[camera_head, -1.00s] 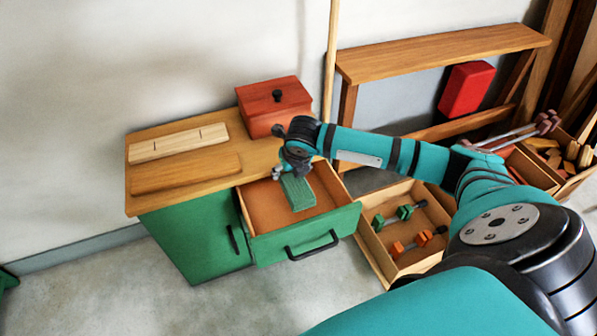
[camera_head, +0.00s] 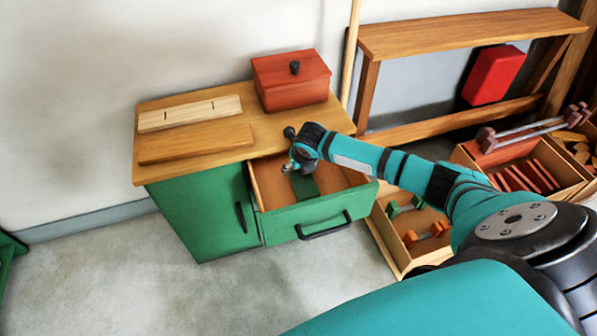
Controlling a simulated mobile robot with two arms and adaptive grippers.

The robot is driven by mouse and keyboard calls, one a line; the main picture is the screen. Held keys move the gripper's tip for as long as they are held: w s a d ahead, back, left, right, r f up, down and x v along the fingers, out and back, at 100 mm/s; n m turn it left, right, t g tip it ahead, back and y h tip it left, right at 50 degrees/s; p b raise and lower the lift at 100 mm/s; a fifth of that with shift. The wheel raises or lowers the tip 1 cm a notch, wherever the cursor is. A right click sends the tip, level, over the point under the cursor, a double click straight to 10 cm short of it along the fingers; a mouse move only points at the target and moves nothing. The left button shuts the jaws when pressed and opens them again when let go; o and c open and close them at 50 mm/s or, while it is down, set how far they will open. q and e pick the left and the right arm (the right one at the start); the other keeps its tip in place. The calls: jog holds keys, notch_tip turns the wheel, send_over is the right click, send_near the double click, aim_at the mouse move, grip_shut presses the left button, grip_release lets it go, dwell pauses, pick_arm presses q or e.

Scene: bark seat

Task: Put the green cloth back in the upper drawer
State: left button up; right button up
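The upper drawer (camera_head: 340,206) of the green cabinet stands pulled out, its brown inside partly visible. The green cloth (camera_head: 304,187) shows as a dark green folded strip inside the drawer's outline, just below my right gripper. My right gripper (camera_head: 290,168) hangs over the drawer's back left part, its fingers at or close to the cloth's upper end. The fingers are small and partly hidden, so I cannot tell whether they grip the cloth. My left gripper is not in view.
A red lidded box (camera_head: 290,85) and wooden boards (camera_head: 190,143) lie on the cabinet top. A crate with dumbbells (camera_head: 385,235) stands right of the drawer, under my arm. A wooden bench (camera_head: 455,35) stands behind. Floor at the left front is clear.

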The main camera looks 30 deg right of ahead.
aim_at(300, 173)
jog(key=shift+f, duration=0.6)
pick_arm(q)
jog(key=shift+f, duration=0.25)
pick_arm(e)
jog(key=shift+s, duration=0.1)
jog(key=o, duration=1)
jog(key=shift+f, duration=0.1)
jog(key=p+v, duration=0.1)
jog(key=v, duration=0.3)
jog(key=shift+p, duration=0.3)
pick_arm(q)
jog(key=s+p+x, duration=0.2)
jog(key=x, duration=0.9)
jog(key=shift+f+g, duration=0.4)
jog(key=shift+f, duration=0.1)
pick_arm(e)
jog(key=v, duration=0.8)
